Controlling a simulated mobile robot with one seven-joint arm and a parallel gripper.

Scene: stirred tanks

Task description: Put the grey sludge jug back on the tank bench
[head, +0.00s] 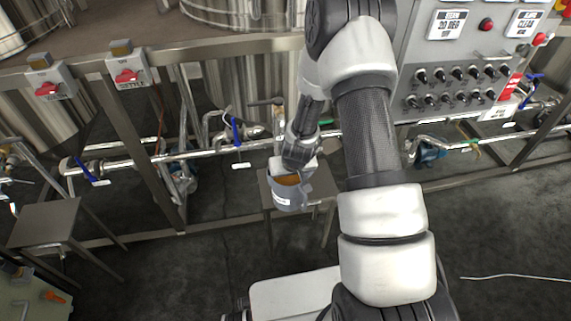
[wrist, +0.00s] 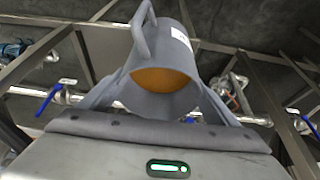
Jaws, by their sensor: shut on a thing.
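The grey sludge jug (head: 288,196) is near the middle of the head view, with a white label and orange-brown contents in its open mouth. My gripper (head: 298,163) is shut on it. In the wrist view the jug (wrist: 185,47) sits between the two grey fingers of my gripper (wrist: 160,88), its loop handle at the upper left and its mouth facing the camera. A small grey bench (head: 322,190) shows behind and beside the jug in the head view. The jug hides part of its top, and I cannot tell whether the jug touches it.
Another low metal stand (head: 45,222) is at the left. Steel pipes with a blue-handled valve (head: 236,132) run behind the jug, under the tanks. A control panel (head: 462,65) is at upper right. The dark floor (head: 490,235) at right is mostly clear, with one thin white line.

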